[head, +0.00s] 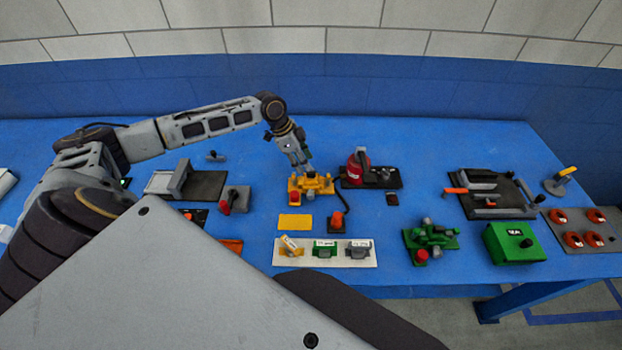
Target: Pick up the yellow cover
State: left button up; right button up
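My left arm reaches in from the left, and its gripper (302,165) points down just above a yellow device (311,186) at the middle of the table. The fingertips are small and overlap the device in the picture, so I cannot tell whether they touch it or are open. A flat yellow rectangle (294,222) lies in front of the device. A small yellow piece (290,244) stands tilted on a white panel (300,260) nearer to me. I cannot tell for sure which yellow thing is the cover. My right gripper is not in view.
A red and grey device (360,167) stands close right of the gripper, with a black cable beside the yellow device. A green device (430,240), a green box (515,243) and a panel with red knobs (585,230) stand right. The blue table (420,140) is clear at the back.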

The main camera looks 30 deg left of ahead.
aim_at(311, 172)
pick_arm(q)
jog(key=shift+f, duration=0.1)
jog(key=shift+p+x, duration=0.45)
jog(key=shift+x, duration=2.05)
jog(key=shift+d, duration=0.15)
grip_shut()
